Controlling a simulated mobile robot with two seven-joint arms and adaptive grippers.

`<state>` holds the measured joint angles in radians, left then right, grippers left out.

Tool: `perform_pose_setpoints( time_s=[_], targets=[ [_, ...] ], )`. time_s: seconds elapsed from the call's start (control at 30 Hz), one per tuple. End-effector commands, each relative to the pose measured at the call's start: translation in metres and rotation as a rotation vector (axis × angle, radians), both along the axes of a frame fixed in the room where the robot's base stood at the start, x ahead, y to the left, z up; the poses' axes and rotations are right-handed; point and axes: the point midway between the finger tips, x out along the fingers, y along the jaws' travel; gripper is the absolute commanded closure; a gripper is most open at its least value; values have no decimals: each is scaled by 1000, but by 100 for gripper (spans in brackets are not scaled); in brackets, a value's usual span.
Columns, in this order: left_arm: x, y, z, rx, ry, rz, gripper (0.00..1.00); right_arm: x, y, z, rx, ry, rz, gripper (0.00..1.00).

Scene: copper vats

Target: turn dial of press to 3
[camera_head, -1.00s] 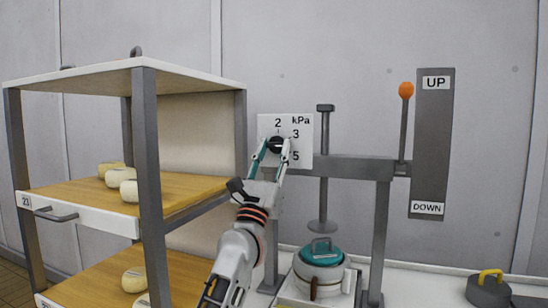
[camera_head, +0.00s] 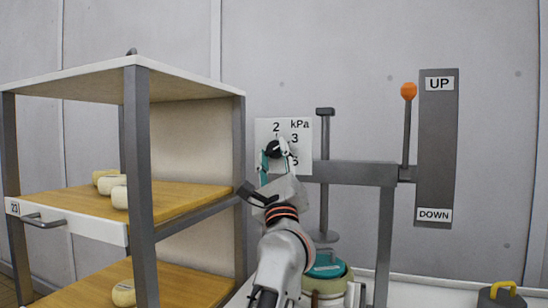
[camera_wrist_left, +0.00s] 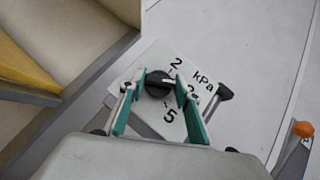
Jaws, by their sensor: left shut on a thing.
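The press dial is a black round knob (camera_wrist_left: 155,88) on a white plate (camera_wrist_left: 148,62) marked 2, 3, 5 and kPa. The knob (camera_head: 272,149) and the plate (camera_head: 265,129) also show in the head view, where the hand partly covers the knob and the 5. My left gripper (camera_head: 275,152) is shut on the knob. In the left wrist view its teal-padded fingers (camera_wrist_left: 157,82) stand on both sides of the knob. I cannot tell surely which number the knob points at. My right gripper is not in view.
A shelf rack (camera_head: 142,190) with pale cheeses stands close on the left. The press lever with an orange ball (camera_head: 408,91) stands right, by the UP/DOWN panel (camera_head: 436,150). A teal-lidded pot (camera_head: 327,268) is below the press plunger.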

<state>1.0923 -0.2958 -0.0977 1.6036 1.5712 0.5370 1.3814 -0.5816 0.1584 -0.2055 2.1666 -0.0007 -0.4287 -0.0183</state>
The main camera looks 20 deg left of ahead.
Motion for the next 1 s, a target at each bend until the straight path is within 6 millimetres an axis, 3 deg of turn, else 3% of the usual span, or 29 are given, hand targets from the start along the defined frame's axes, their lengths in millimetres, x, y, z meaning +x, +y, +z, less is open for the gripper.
perform_pose_setpoints(
  time_s=[0.33, 0.37, 0.4, 0.77, 1.0],
  targets=[
    [0, 0, 0, -3, 0, 0, 89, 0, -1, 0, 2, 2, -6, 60],
    [0, 0, 0, -2, 0, -1, 60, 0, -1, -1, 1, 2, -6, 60],
    [0, 0, 0, -1, 0, 0, 51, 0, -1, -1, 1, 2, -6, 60],
    [-1, 0, -1, -1, 0, 0, 51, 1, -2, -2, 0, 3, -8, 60],
    [-21, -10, -20, -3, 3, -1, 51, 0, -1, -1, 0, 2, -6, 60]
  ],
)
